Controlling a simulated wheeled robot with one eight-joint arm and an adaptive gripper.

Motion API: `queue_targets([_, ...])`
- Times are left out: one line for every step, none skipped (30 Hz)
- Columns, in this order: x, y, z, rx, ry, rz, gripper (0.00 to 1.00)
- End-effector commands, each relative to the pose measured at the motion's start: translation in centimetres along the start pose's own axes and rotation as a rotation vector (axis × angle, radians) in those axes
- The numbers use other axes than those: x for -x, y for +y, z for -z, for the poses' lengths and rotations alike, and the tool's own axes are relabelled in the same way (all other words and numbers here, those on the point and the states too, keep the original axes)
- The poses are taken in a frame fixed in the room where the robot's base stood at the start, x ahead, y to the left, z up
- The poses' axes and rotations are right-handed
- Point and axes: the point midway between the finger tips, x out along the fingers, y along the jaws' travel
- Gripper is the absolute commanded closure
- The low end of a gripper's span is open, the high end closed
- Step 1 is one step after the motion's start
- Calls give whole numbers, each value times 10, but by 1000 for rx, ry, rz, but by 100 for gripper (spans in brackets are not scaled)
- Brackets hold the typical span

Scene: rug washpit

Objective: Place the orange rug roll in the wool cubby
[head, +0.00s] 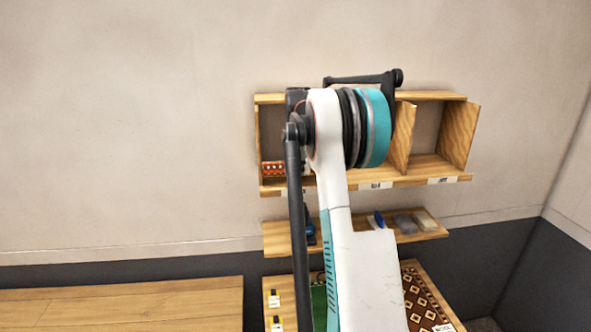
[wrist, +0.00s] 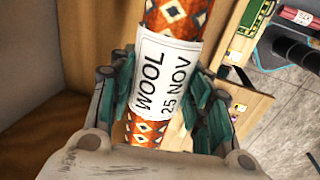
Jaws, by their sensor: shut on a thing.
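The orange rug roll (wrist: 180,18) has a white diamond pattern and a white label reading "WOOL 25 NOV". In the wrist view my gripper (wrist: 162,98) is shut on it, one finger on each side of the label. In the head view an orange patterned end of the roll (head: 272,168) shows at the left compartment of the wall shelf; my arm hides the rest and my gripper. The wall shelf (head: 325,186) has open wooden cubbies with small labels on its front edge, too small to read. I cannot tell which is the wool cubby, nor whether the roll touches the shelf.
A narrow lower shelf (head: 436,235) holds a blue brush (head: 377,221) and small blocks. Below, a board bears a green rug (head: 319,305) and a brown diamond-patterned rug (head: 424,298). A bare wooden bench (head: 120,305) stands left. The right cubby (head: 428,135) looks empty.

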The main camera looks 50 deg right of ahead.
Motion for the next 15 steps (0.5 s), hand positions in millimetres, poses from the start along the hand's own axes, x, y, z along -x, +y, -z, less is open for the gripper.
queue_targets([-6, -1, 0, 0, 0, 0, 90])
queue_targets([-10, -2, 0, 0, 0, 0, 90])
queue_targets([-16, -3, 0, 0, 0, 0, 90])
queue_targets([-19, -4, 0, 0, 0, 0, 90])
queue_targets([-20, -2, 0, 0, 0, 0, 90])
queue_targets([-22, -2, 0, 0, 0, 0, 90])
queue_targets([-24, -2, 0, 0, 0, 0, 90])
queue_targets([-25, -2, 0, 0, 0, 0, 90])
queue_targets([-26, -2, 0, 0, 0, 0, 90])
queue_targets([-26, -2, 0, 0, 0, 0, 90])
queue_targets([-26, -2, 0, 0, 0, 0, 90])
queue_targets([-27, -2, 0, 0, 0, 0, 90])
queue_targets([-27, -2, 0, 0, 0, 0, 90])
queue_targets([-27, -2, 0, 0, 0, 0, 90])
queue_targets([-27, -2, 0, 0, 0, 0, 90])
